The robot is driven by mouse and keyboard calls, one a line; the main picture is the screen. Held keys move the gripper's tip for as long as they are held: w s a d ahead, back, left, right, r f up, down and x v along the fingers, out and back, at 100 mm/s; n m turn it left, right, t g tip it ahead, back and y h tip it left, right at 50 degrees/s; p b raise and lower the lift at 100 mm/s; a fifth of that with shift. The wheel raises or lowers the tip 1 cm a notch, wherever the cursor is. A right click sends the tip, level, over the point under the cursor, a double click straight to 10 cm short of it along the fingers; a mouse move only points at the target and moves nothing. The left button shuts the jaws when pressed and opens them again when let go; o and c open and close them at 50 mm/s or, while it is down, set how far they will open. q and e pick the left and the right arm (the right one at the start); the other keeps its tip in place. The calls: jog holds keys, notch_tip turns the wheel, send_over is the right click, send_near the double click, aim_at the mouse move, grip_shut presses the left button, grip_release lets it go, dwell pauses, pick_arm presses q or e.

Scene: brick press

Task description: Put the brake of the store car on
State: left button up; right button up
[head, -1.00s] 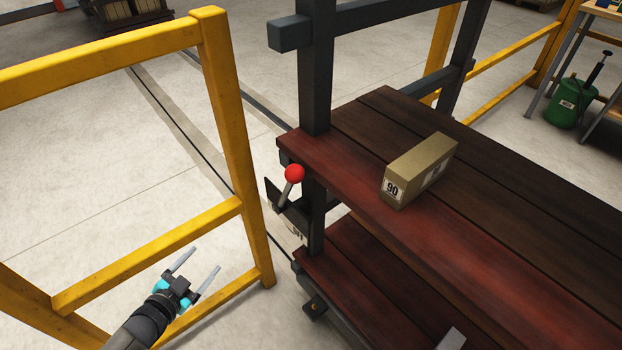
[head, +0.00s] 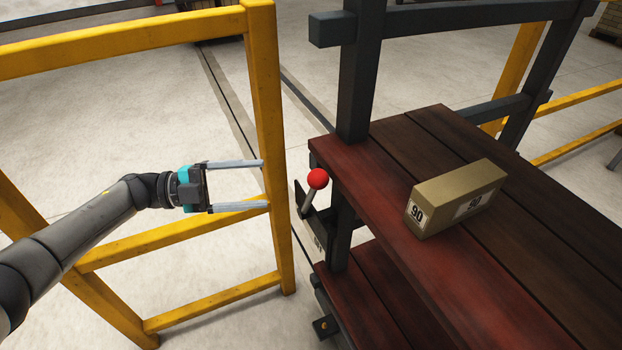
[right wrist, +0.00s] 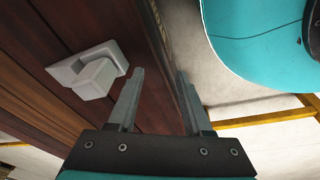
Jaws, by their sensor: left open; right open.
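The store car (head: 385,190) is a dark metal frame with red-brown plank decks. Its brake lever, with a red ball knob (head: 317,179) on a short grey rod, stands at the car's near left corner post, beside the upper deck. The lever leans slightly, knob up. My left gripper (head: 264,184) is open and empty, left of the knob and apart from it, pointing right, by the yellow rail post. My right gripper (right wrist: 158,100) is open in the right wrist view, with nothing between its fingers, close to wooden planks and a pale grey block-shaped fitting (right wrist: 92,76).
A tan box marked 90 (head: 455,198) lies on the upper deck. Floor rails run behind. A teal rounded body shows in the right wrist view.

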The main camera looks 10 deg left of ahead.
aim_at(309, 181)
pick_arm(q)
jog(key=b+x, duration=0.1)
jog(key=x, duration=1)
jog(key=c, duration=1)
grip_shut()
pick_arm(e)
jog(key=shift+w+a+r, duration=0.5)
jog(key=shift+r, duration=0.15)
jog(key=shift+w, duration=0.1)
